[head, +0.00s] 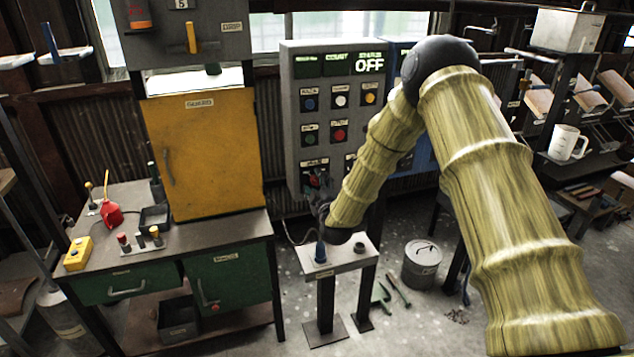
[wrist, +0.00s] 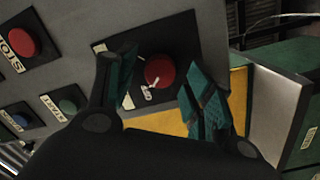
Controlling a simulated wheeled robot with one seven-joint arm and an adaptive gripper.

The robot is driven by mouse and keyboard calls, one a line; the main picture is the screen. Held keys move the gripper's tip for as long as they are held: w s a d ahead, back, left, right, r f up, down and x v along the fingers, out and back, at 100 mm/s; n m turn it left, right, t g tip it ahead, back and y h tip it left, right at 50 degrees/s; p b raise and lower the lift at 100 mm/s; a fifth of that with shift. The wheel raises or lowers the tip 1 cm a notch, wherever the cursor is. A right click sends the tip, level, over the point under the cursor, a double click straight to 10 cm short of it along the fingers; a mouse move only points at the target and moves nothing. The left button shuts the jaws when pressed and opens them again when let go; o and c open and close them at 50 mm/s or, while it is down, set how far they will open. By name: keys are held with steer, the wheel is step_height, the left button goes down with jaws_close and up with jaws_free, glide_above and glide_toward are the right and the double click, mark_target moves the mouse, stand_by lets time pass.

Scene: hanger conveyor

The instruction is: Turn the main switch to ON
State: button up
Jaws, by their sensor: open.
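The grey control panel (head: 300,95) stands upright at the centre of the head view, with an "OFF" display (head: 370,66) at its top. In the wrist view a red rotary switch (wrist: 158,72) sits on a black plate with a yellow area beside it. My gripper (wrist: 160,82) is open, with its two teal fingers on either side of the red switch; whether they touch it I cannot tell. In the head view my gripper (head: 318,195) is at the panel's lower left, and the switch is largely hidden behind it.
A red STOP button (wrist: 14,44), a green button (wrist: 68,106) and a blue button (wrist: 19,122) are near the gripper. A small grey stand (head: 345,262) is below my arm. A yellow cabinet (head: 205,150) stands left of the panel. A grey bucket (head: 421,262) is on the floor.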

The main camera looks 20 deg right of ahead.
steer(key=shift+w, duration=0.1)
steer(key=c, duration=1)
steer(key=shift+f+b, duration=0.1)
steer(key=shift+b, duration=0.2)
steer(key=m+b, duration=0.2)
steer(key=shift+f+m+b, duration=0.1)
steer(key=shift+m+b, duration=0.25)
steer(key=shift+m, duration=0.05)
steer(key=m+b, duration=0.4)
steer(key=m, duration=0.1)
steer(key=shift+d+g+b, duration=0.1)
steer(key=shift+g+b, duration=0.25)
steer(key=shift+g, duration=0.05)
steer(key=m+y+b, duration=0.1)
steer(key=m+b, duration=0.3)
steer(key=m, duration=0.1)
steer(key=shift+d, duration=0.15)
steer(key=shift+r+m+y+b, duration=0.15)
steer(key=shift+m+b, duration=0.7)
steer(key=shift+m, duration=0.2)
steer(key=shift+r+m+y+b, duration=0.15)
steer(key=shift+m+b, duration=0.65)
steer(key=shift+m, duration=0.25)
